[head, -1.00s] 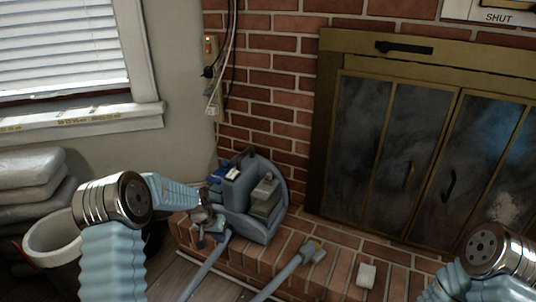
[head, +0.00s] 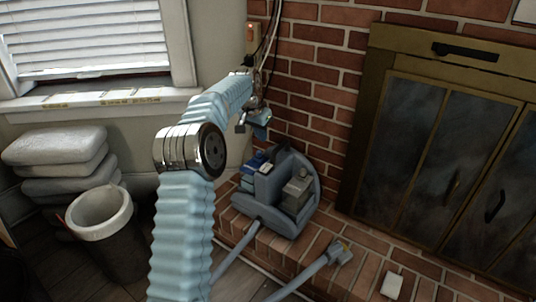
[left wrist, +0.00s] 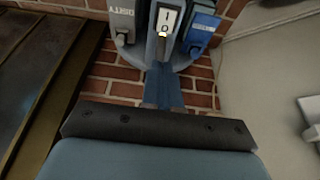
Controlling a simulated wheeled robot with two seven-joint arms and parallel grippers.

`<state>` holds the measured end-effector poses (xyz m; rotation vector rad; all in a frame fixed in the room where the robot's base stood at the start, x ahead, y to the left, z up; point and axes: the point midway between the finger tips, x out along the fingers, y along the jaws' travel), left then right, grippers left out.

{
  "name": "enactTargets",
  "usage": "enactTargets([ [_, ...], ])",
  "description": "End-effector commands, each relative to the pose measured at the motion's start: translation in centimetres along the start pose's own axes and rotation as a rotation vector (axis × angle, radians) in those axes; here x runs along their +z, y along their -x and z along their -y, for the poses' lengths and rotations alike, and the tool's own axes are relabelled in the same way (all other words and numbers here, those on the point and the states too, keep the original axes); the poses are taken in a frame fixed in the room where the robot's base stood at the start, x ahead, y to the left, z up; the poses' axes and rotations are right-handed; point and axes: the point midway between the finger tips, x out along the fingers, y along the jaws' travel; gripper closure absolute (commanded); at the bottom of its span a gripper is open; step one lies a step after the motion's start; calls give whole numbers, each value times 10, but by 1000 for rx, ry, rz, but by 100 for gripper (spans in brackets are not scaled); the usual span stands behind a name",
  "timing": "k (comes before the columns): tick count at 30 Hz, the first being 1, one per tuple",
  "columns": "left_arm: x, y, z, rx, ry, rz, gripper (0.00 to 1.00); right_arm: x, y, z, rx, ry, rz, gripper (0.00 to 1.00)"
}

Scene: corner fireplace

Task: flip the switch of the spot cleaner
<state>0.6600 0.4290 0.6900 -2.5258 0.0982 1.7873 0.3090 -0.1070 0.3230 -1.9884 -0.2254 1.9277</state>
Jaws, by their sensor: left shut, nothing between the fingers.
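The spot cleaner (head: 275,200) is a grey-blue machine standing on the brick hearth beside the brick wall. In the left wrist view its switch (left wrist: 167,20) is a white plate marked I and O, between a grey part with lettering and a blue part. My left gripper (head: 260,119) is shut and empty, above the spot cleaner in the head view and near the wall. In the left wrist view its blue fingers (left wrist: 161,80) point toward the machine just below the switch. I cannot tell whether they touch it. My right gripper is not in view.
A hose with a nozzle (head: 338,252) and a small white block (head: 391,285) lie on the hearth. The fireplace doors (head: 430,165) are at right. A bin (head: 100,212) and stacked bags (head: 60,160) stand left. Cords hang by the wall outlet (head: 252,38).

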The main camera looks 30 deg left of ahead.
Motion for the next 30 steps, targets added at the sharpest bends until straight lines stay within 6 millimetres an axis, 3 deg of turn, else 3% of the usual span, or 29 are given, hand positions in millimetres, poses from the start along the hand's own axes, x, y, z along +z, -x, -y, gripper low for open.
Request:
enactTargets([
  [5,1,-23,0,1,0,4,100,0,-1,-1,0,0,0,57],
  [18,3,-112,0,2,0,3,100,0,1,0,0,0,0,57],
  [24,8,-132,0,1,-1,1,100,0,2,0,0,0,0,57],
  [30,9,-138,0,1,0,0,100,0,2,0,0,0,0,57],
])
